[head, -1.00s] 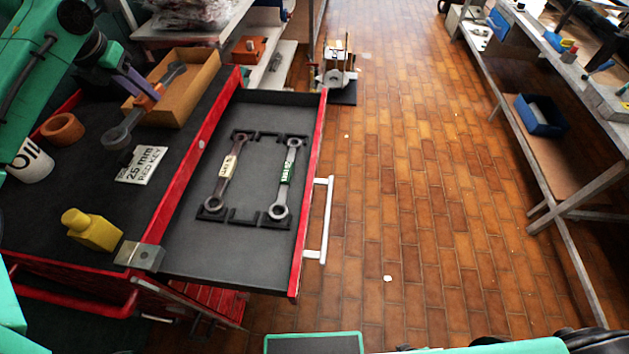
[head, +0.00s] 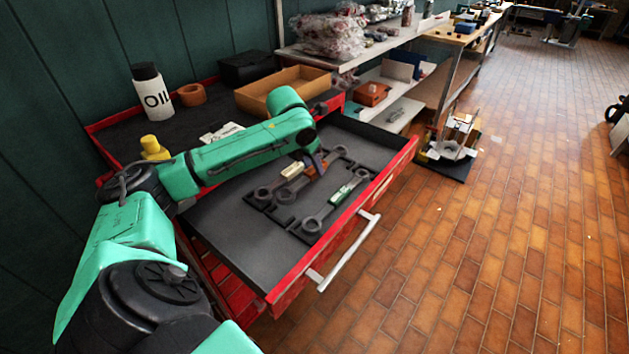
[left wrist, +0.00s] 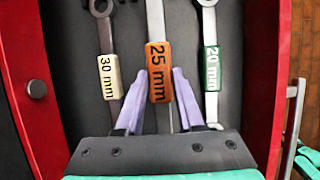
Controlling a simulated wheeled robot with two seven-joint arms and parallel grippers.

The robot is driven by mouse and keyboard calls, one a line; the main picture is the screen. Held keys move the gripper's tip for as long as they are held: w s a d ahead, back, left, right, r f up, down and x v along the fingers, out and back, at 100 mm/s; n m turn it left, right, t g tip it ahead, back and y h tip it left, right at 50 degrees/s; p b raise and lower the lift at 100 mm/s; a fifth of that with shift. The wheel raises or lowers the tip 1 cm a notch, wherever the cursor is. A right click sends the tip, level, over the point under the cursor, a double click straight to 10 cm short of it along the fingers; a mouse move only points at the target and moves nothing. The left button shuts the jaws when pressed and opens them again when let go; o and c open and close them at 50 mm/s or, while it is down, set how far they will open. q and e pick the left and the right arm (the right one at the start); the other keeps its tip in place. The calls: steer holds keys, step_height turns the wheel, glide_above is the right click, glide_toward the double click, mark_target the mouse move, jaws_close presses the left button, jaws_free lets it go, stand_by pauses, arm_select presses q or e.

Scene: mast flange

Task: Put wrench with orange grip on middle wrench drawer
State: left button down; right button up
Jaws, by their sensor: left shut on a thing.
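The wrench with the orange grip (left wrist: 159,72), marked 25 mm, lies lengthwise between my left gripper's purple fingers (left wrist: 157,92) in the left wrist view. The left gripper (head: 318,164) is shut on it over the open drawer (head: 235,235). In the head view, part of the orange grip (head: 316,170) shows beside the fingers. The wrench is between the white-grip 30 mm wrench (left wrist: 109,77) and the green-grip 20 mm wrench (left wrist: 211,68), roughly parallel to both. I cannot tell whether it touches the drawer floor. My right gripper is out of view.
Black holders (head: 303,232) sit on the drawer floor. The red cabinet top carries an empty cardboard box (head: 285,88), an oil bottle (head: 152,92), an orange ring (head: 191,95) and a yellow bottle (head: 154,148). The drawer's front left part is bare.

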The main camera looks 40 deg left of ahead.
mark_target(312, 189)
arm_select(q)
steer(key=f, duration=0.4)
steer(key=shift+a+f, duration=0.2)
steer(key=shift+f, duration=0.2)
steer(key=shift+d, duration=0.1)
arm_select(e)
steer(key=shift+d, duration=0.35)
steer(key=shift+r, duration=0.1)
arm_select(q)
steer(key=c, duration=0.6)
jaws_free()
steer(key=shift+f, duration=0.1)
steer(key=shift+c, duration=0.2)
steer(key=shift+o, duration=0.6)
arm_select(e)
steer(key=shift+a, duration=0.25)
